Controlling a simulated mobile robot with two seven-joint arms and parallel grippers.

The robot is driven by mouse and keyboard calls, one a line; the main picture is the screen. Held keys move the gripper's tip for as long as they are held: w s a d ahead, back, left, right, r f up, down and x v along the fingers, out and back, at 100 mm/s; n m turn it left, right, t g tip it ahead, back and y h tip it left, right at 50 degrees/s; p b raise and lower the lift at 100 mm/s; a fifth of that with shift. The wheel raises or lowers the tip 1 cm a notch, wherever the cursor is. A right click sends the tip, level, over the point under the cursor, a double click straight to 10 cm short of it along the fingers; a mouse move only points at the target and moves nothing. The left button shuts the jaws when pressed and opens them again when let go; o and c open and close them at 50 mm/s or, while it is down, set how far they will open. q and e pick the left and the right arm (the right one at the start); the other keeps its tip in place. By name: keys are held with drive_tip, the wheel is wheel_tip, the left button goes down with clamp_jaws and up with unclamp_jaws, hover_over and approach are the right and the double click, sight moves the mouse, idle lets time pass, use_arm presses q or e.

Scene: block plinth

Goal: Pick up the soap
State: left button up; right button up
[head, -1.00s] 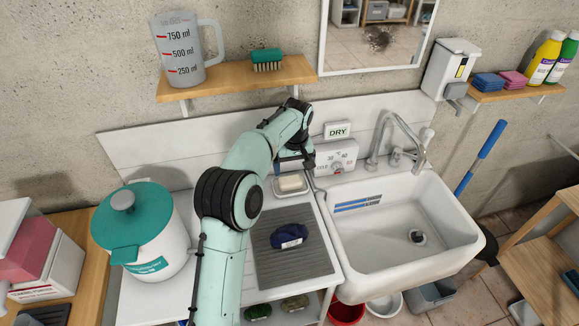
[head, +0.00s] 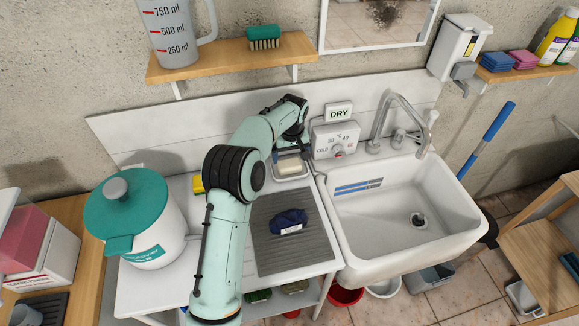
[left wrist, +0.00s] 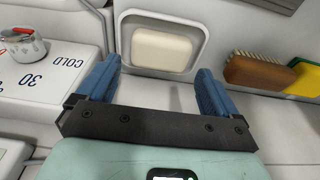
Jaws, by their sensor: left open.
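The soap (head: 289,165) is a cream-white bar lying in a shallow white soap dish (head: 291,174) on the counter, left of the tap control box. In the left wrist view the soap (left wrist: 161,52) fills the dish (left wrist: 129,23) at the top middle. My left gripper (left wrist: 156,85) is open, with blue fingers on either side of the dish's near edge. The fingers do not enclose the soap; their height above it is unclear. In the head view my left gripper (head: 287,149) is partly hidden by its wrist. My right gripper is not in view.
A control box (head: 336,139) with a knob stands right of the dish, beside the sink (head: 405,205). A wooden brush (left wrist: 256,71) and a yellow sponge (left wrist: 306,79) lie on the dish's other side.

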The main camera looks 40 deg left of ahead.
sight(290, 163)
use_arm(q)
drive_tip(key=f, duration=0.4)
drive_tip(key=shift+w+a+f, duration=0.2)
drive_tip(key=shift+a+f, duration=0.1)
drive_tip(key=shift+f, duration=0.1)
drive_tip(key=c, duration=0.8)
drive_tip(key=shift+o, duration=0.2)
drive_tip(key=shift+r, duration=0.1)
wheel_tip(290, 163, up, 10)
drive_tip(key=shift+p, duration=0.45)
